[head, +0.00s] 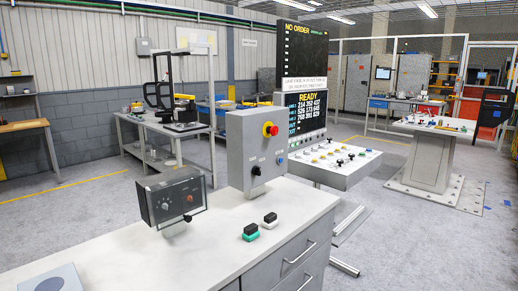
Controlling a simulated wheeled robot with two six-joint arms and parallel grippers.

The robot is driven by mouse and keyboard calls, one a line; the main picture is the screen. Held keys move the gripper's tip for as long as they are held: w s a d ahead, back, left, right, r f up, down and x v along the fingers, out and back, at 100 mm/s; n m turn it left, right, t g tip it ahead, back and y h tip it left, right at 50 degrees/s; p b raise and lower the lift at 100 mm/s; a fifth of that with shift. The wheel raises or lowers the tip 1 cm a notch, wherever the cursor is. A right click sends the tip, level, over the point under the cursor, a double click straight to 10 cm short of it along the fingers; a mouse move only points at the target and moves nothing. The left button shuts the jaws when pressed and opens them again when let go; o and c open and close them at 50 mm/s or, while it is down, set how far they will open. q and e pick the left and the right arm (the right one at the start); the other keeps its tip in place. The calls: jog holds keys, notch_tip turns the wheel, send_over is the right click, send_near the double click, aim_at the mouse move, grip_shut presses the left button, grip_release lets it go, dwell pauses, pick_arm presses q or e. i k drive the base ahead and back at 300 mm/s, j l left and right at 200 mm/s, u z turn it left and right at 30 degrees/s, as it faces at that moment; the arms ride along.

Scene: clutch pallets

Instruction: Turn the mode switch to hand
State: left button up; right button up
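A grey control box (255,150) stands on the near light-topped cabinet. Low on its front is a black rotary switch (256,170), which looks like the mode switch. Small labels sit around and above it, too small to read, so I cannot tell its setting. A red emergency button on a yellow base (270,130) is above it, and a blue button (280,161) is to its right. Neither of my grippers is in view.
A dark panel with a clear cover (172,199) stands left of the box on the cabinet top (130,245). A sloped console (335,165) and screens (302,115) stand behind.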

aim_at(257, 170)
jog(key=i+l, duration=0.15)
jog(key=l, duration=0.15)
jog(key=i+l, duration=0.1)
jog(key=l, duration=0.25)
jog(key=i+l, duration=0.15)
jog(key=l, duration=0.15)
jog(key=i+l, duration=0.1)
jog(key=l, duration=0.25)
